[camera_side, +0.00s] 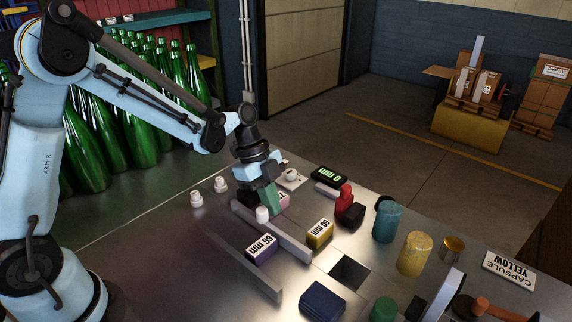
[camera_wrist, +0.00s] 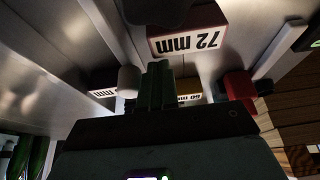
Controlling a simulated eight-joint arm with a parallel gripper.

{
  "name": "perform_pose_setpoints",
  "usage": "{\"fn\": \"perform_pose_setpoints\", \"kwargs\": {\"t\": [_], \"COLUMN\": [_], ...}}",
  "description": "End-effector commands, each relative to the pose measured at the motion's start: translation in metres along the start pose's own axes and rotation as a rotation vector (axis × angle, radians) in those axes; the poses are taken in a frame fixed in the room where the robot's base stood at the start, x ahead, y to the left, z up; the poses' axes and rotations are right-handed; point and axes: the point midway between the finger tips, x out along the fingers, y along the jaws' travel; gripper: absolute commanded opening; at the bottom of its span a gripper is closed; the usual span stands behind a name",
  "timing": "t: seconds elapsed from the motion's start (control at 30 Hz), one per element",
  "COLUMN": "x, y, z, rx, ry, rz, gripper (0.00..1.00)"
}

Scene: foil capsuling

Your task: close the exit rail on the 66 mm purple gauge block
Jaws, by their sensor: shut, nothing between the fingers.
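The purple gauge block (camera_side: 262,249), labelled 66 mm, lies on the metal table between two long rails. The near rail (camera_side: 240,262) is darker, and the far rail (camera_side: 285,240) is lighter. I cannot tell whether the block touches either rail. A white knob (camera_side: 262,214) stands at the far rail, and it also shows in the wrist view (camera_wrist: 128,80). My gripper (camera_side: 269,199) has green fingers, shut and empty, pointing down just beside the knob; they show in the wrist view (camera_wrist: 158,86). Contact with the knob is unclear.
A pink 72 mm block (camera_wrist: 187,38) is close behind my gripper. A yellow 60 mm block (camera_side: 320,233) stands right of the rails, near a square hole (camera_side: 350,272). A red-and-black fixture (camera_side: 347,207), a lit display (camera_side: 328,177) and coloured cylinders (camera_side: 387,222) stand farther right.

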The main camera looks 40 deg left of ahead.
Motion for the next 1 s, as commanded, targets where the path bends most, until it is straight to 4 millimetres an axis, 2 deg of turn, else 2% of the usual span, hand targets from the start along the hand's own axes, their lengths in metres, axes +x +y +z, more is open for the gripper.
{"fn": "perform_pose_setpoints", "kwargs": {"t": [1.0], "x": [0.000], "y": [0.019], "z": [0.000], "rx": [0.000], "ry": [0.000], "rz": [0.001], "gripper": [0.00]}}
